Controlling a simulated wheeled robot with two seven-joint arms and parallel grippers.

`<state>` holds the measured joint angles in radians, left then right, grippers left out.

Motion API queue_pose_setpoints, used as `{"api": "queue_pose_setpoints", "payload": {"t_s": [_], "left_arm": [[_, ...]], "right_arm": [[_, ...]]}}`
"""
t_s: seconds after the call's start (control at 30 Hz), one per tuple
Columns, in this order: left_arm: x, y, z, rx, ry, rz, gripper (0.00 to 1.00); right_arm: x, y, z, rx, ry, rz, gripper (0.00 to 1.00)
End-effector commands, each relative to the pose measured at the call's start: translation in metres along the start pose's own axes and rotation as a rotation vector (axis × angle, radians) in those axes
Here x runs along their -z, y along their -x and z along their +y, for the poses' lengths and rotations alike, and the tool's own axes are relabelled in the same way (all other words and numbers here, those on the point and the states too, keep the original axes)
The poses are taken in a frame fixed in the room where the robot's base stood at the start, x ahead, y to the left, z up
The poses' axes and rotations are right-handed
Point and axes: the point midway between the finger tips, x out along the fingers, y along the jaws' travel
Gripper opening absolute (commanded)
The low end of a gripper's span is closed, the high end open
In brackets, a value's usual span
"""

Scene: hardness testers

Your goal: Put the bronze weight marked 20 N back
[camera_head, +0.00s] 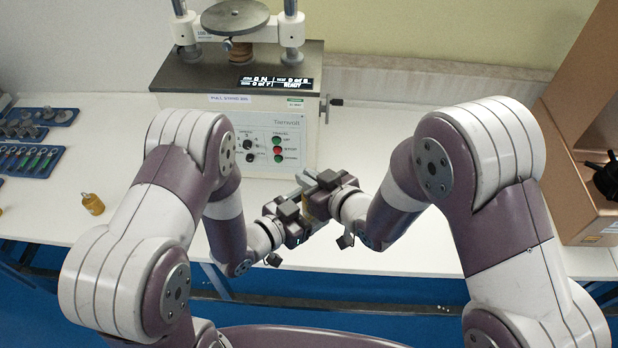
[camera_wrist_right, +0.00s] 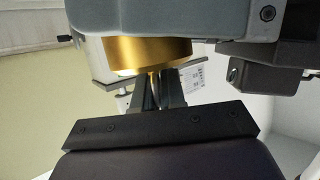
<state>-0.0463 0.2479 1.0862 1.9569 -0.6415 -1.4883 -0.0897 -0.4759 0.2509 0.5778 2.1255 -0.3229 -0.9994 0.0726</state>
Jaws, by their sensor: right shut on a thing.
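A bronze cylinder weight (camera_wrist_right: 150,48) fills the top of the right wrist view, close to the camera; no marking on it is readable. In the head view only a small part of this weight (camera_head: 309,207) shows between my grippers. My right gripper (camera_head: 315,187) is shut on it, held above the white table in front of the tester. My left gripper (camera_head: 292,214) is right beside it, close to or touching the right gripper; its fingers are too overlapped to tell open from shut. A second bronze weight (camera_head: 93,204) with a hook stands on the table at the left.
The grey tester (camera_head: 240,100) with display and buttons stands behind my grippers. Blue trays hold metal weights (camera_head: 38,122) and coloured-handled pieces (camera_head: 28,160) at the far left. Table between trays and left arm is mostly clear.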

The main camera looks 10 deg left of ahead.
Motion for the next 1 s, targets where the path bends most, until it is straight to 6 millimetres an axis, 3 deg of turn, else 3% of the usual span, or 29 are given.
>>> {"api": "queue_pose_setpoints", "payload": {"t_s": [0.57,0.6,0.63,0.67,1.0], "left_arm": [[0.0041,-0.0021,-0.0022,0.002,-0.008,0.01,0.0],[0.0047,-0.002,-0.0022,0.003,-0.008,0.009,0.83],[0.0045,-0.0018,-0.0021,0.002,-0.007,0.009,0.92],[0.0042,-0.0016,-0.0019,0.002,-0.007,0.008,0.99],[0.0016,0.003,-0.0012,0.002,-0.003,0.002,0.99]], "right_arm": [[0.0012,0.0004,-0.0044,0.013,0.006,0.002,0.0],[0.0066,0.0002,-0.0038,0.012,0.008,0.015,0.0],[0.0065,0.0002,-0.0035,0.011,0.007,0.015,0.0],[0.0064,0.0001,-0.0032,0.01,0.007,0.014,0.0],[0.0056,-0.0001,-0.001,0.004,0.004,0.013,0.0]]}}
